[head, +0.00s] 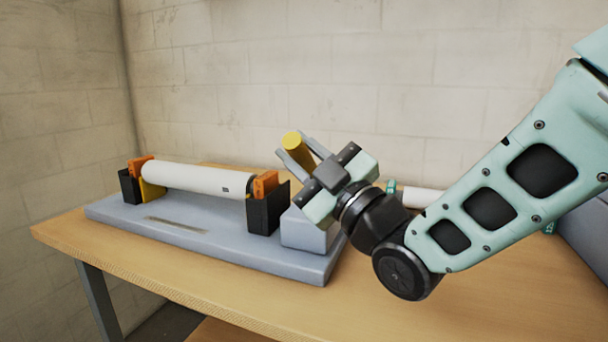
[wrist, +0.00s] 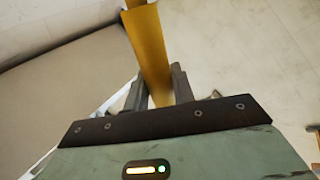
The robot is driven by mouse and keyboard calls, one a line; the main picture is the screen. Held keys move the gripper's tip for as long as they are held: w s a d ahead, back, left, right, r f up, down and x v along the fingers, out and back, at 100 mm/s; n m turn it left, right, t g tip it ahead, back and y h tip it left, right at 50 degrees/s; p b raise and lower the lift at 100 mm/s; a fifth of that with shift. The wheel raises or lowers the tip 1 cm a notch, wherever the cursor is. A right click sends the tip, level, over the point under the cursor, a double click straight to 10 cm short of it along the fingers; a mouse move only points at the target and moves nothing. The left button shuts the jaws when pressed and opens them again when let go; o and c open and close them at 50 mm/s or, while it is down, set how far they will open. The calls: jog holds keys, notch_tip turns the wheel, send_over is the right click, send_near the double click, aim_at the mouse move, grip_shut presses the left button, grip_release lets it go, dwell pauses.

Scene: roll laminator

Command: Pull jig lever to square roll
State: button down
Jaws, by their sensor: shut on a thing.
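The jig is a grey base plate (head: 120,211) on the table, with a white roll (head: 192,178) lying across it between two black supports (head: 265,208) that carry orange blocks (head: 265,184). The yellow jig lever (head: 291,138) stands at the right end of the jig, above a grey block (head: 303,231). My gripper (head: 297,155) is shut on the lever, just below its top in the head view. In the wrist view the yellow lever (wrist: 147,45) runs between the two fingers of my gripper (wrist: 160,88). The lever's lower part is hidden behind my gripper in the head view.
The wooden table (head: 170,268) has free room in front of the jig. A second white roll (head: 424,197) lies to the right, partly behind my arm. A grey machine body (head: 590,235) stands at the right edge. A block wall (head: 440,70) closes off the back.

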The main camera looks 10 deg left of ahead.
jog(key=shift+s+a+f+n+y+b, duration=0.15)
jog(key=shift+s+f+n+b, duration=0.1)
jog(key=shift+f+n+b, duration=0.3)
jog(key=shift+s+d+f+n+y+b, duration=0.15)
jog(key=shift+s+f+n+b, duration=0.15)
jog(key=shift+b, duration=0.45)
jog(key=shift+a+g, duration=0.15)
jog(key=shift+g, duration=0.25)
jog(key=c, duration=1.2)
grip_release()
jog(key=shift+r, duration=0.1)
jog(key=b+v, duration=0.2)
jog(key=v, duration=1)
jog(key=shift+o, duration=0.2)
